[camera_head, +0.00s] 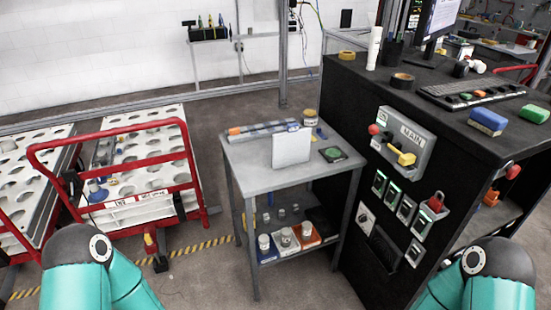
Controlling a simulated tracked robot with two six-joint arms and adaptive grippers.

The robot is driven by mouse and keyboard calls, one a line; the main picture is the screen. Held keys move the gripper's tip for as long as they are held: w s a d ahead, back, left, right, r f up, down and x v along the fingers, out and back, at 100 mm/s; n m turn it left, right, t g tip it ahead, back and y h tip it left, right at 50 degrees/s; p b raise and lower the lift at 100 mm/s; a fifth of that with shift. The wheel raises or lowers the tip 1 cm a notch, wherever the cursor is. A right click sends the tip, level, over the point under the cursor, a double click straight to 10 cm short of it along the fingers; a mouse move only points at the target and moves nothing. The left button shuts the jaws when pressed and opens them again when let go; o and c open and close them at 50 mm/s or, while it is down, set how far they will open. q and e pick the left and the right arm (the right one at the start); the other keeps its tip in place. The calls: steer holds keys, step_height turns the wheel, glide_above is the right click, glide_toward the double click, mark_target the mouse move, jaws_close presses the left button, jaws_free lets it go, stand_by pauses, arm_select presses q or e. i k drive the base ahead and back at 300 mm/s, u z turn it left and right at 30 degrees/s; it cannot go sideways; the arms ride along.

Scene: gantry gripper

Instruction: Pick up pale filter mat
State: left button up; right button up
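The pale filter mat (291,148) is a thin whitish square panel. It appears to stand upright on the top of the small grey table (258,180) in the middle of the view. Whether it leans on something behind it cannot be told. My teal arms show at the lower left and lower right edges of the picture. Neither of my grippers is in view, and nothing of mine touches the mat.
A grey and orange tool (250,131) lies behind the mat, and a dark green-topped item (333,154) lies to its right. A black cabinet (350,110) stands close on the right. A red-railed cart (125,205) stands on the left. Floor shows between cart and table.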

mark_target(292, 147)
steer(key=u, duration=0.45)
steer(key=k, duration=1)
steer(key=u, duration=0.75)
steer(key=i, duration=1.85)
steer(key=z, duration=1.05)
steer(key=i, duration=0.25)
steer(key=k, duration=0.9)
steer(key=z, duration=0.2)
steer(key=i, duration=0.9)
steer(key=u, duration=0.1)
